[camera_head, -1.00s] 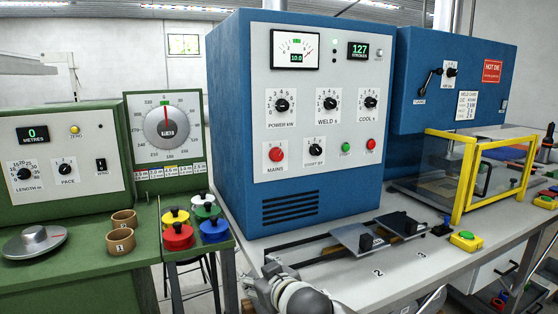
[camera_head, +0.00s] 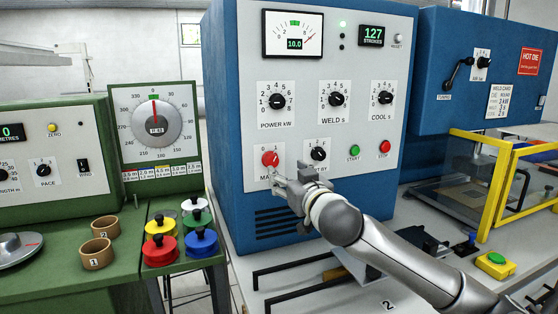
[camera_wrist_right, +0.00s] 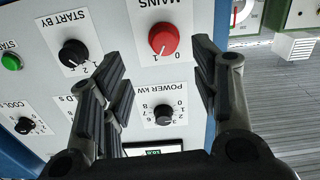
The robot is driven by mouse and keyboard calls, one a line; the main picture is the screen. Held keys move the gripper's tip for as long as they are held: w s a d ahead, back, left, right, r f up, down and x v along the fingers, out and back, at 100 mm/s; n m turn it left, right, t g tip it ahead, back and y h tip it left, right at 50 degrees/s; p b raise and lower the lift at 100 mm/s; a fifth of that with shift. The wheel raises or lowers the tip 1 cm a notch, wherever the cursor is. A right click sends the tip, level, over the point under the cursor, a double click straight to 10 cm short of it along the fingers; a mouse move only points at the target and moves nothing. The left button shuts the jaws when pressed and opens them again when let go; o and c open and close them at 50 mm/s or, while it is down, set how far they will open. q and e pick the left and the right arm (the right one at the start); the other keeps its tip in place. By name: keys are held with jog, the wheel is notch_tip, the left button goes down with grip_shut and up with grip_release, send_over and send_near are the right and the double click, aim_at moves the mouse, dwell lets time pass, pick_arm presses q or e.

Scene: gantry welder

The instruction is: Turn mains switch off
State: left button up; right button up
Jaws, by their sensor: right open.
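The mains switch is a red round knob (camera_head: 270,159) on the lower left of the white panel (camera_head: 330,80) of the blue welder cabinet. It also shows in the right wrist view (camera_wrist_right: 164,37), upside down, with its white mark seeming to point towards 1. My right gripper (camera_head: 283,176) is just in front of the panel, below and right of the knob, and covers part of the MAINS label. In the right wrist view its fingers (camera_wrist_right: 158,62) are apart and empty, with the knob framed between them. Contact with the knob cannot be seen. My left gripper is out of view.
The black START BY knob (camera_head: 318,153) is close right of the gripper. The green start (camera_head: 354,151) and red stop (camera_head: 384,148) buttons lie further right. The POWER knob (camera_head: 277,101) is above. A green bench with colored weights (camera_head: 160,250) stands left.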

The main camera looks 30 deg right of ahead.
aim_at(273, 162)
jog(key=w, duration=0.2)
jog(key=w+p, duration=0.1)
jog(key=shift+w+r, duration=0.4)
jog(key=p+x, duration=0.1)
jog(key=x, duration=0.2)
jog(key=shift+s+d+f, duration=0.1)
jog(key=shift+d+f, duration=0.05)
jog(key=shift+f, duration=0.05)
jog(key=shift+p+x, duration=0.35)
jog(key=shift+x, duration=0.8)
jog(key=shift+w+f, duration=0.1)
jog(key=shift+w, duration=0.2)
jog(key=shift+c, duration=0.3)
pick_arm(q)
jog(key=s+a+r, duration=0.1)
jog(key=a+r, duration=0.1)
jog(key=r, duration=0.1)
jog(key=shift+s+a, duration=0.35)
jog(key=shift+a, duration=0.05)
pick_arm(e)
jog(key=c, duration=1)
